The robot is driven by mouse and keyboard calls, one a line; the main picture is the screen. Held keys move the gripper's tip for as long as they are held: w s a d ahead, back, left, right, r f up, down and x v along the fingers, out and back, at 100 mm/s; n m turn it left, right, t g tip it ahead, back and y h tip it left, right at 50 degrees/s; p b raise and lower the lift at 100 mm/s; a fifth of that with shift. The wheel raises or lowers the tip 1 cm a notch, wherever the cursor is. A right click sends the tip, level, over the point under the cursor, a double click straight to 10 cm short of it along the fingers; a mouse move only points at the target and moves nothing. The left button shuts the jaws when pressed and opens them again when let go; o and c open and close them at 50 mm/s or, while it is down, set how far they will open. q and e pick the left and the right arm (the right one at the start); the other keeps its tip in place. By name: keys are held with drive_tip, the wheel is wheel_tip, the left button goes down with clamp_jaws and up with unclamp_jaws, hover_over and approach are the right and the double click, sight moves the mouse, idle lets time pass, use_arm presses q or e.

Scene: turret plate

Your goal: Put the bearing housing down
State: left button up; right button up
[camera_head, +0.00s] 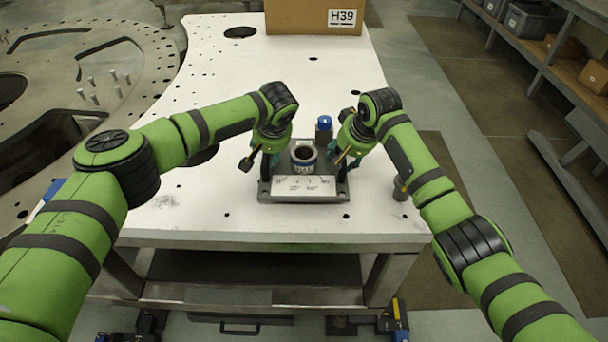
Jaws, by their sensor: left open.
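The bearing housing (304,153), a short grey cylinder with a round open bore, stands upright on a dark fixture plate (264,187) on the white table. Its lower part is partly hidden by the fixture's front label panel. My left gripper (261,160) points down just left of the housing. Its fingers are apart, with nothing seen between them. My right gripper (345,155) points down just right of the housing. Its fingertips look apart and I see nothing held. I cannot tell whether either gripper touches the housing.
A blue-capped cylinder (324,128) stands behind the housing, close to my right gripper. A small grey cylinder (400,188) stands near the table's right edge. A cardboard box marked H39 (300,17) is at the back. The white table (200,215) is mostly clear at front left.

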drive_tip(key=shift+r, duration=0.1)
use_arm(q)
drive_tip(key=v, duration=1.2)
use_arm(e)
drive_tip(key=v, duration=1.1)
drive_tip(key=shift+s+r, duration=0.15)
drive_tip(key=shift+r, duration=0.2)
drive_tip(key=shift+d, duration=0.1)
use_arm(q)
drive_tip(key=p+v, duration=0.7)
drive_tip(key=v, duration=0.1)
drive_tip(key=shift+w+a, duration=0.2)
drive_tip(key=shift+w, duration=0.05)
use_arm(e)
wheel_tip(320, 180, up, 8)
drive_tip(key=shift+f, duration=0.25)
use_arm(q)
drive_tip(key=shift+r, duration=0.1)
